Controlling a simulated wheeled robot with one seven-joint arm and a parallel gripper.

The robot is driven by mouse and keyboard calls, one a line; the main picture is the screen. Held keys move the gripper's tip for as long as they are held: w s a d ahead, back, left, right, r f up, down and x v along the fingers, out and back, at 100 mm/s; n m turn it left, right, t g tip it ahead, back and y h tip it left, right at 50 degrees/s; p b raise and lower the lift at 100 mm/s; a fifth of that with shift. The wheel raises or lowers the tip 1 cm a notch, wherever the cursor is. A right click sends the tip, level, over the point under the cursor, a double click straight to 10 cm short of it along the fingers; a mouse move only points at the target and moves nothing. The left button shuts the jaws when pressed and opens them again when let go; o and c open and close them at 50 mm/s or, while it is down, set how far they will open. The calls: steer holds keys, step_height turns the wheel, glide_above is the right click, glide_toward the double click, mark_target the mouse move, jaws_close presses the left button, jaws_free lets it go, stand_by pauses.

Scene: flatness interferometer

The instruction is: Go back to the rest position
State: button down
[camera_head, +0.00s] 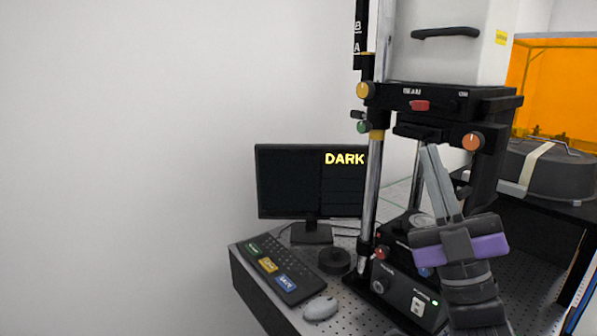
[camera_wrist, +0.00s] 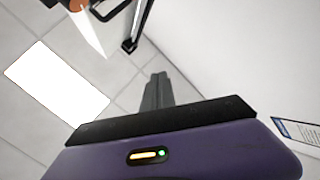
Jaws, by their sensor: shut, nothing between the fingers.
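My gripper (camera_head: 431,152) is in front of the interferometer in the head view, with its two grey fingers together and pointing up. The wrist view also shows the shut fingers (camera_wrist: 158,88), with nothing between them. The interferometer (camera_head: 440,98) is a tall black and white instrument on chrome posts, with yellow, green and orange knobs. My gripper and wrist cover part of its lower right side. I cannot tell whether the fingers touch it.
A monitor (camera_head: 290,185) reading DARK stands left of the instrument. A keyboard (camera_head: 276,268), a black puck (camera_head: 334,261) and a mouse (camera_head: 320,308) lie on the perforated bench (camera_head: 251,282). A grey lidded case (camera_head: 548,170) is at the right, before an orange panel (camera_head: 560,85).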

steer(key=s+d+f+m+g+h, duration=0.1)
steer(key=s+f+m+g+h, duration=0.1)
steer(key=s+f+m+h, duration=0.8)
steer(key=s+d+f+m+g+h, duration=0.15)
steer(key=s+f+m+h, duration=0.3)
steer(key=f, duration=0.95)
steer(key=s+f+g, duration=0.2)
steer(key=s+f, duration=0.3)
steer(key=s, duration=0.3)
steer(key=s+f+g+y+b, duration=0.1)
steer(key=s+f+g, duration=0.2)
steer(key=s+f, duration=0.2)
steer(key=s+f+g+y, duration=0.1)
steer(key=s+f+g, duration=0.2)
steer(key=s, duration=0.9)
step_height(320, 180, down, 3)
steer(key=shift+a+r+b, duration=0.1)
steer(key=shift+a+b, duration=0.25)
steer(key=shift+a, duration=0.05)
